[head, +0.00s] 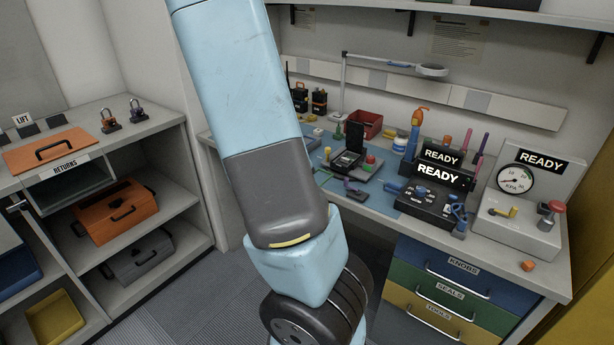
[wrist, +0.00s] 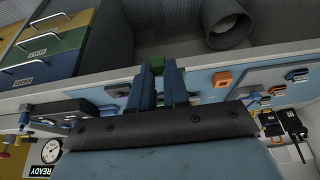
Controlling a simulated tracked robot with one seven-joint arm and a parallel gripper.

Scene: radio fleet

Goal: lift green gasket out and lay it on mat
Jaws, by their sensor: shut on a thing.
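In the wrist view my gripper (wrist: 160,76) is shut on a small green piece, which I take to be the green gasket (wrist: 157,63). Only part of the gasket shows between and beyond the fingertips. They appear against the bench's front edge; their height above it is unclear. The light-blue mat (wrist: 199,82) shows behind the fingers, and on the bench in the head view (head: 385,203). The head view shows my arm, but neither the gripper nor the gasket can be made out there.
The bench holds an open dark radio (head: 348,161), a red tray (head: 364,122), READY testers (head: 432,196) and a gauge box (head: 520,222). An orange square piece (wrist: 222,79) lies near my fingers. Labelled drawers (head: 455,290) sit below the bench. A shelf unit (head: 170,190) stands left.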

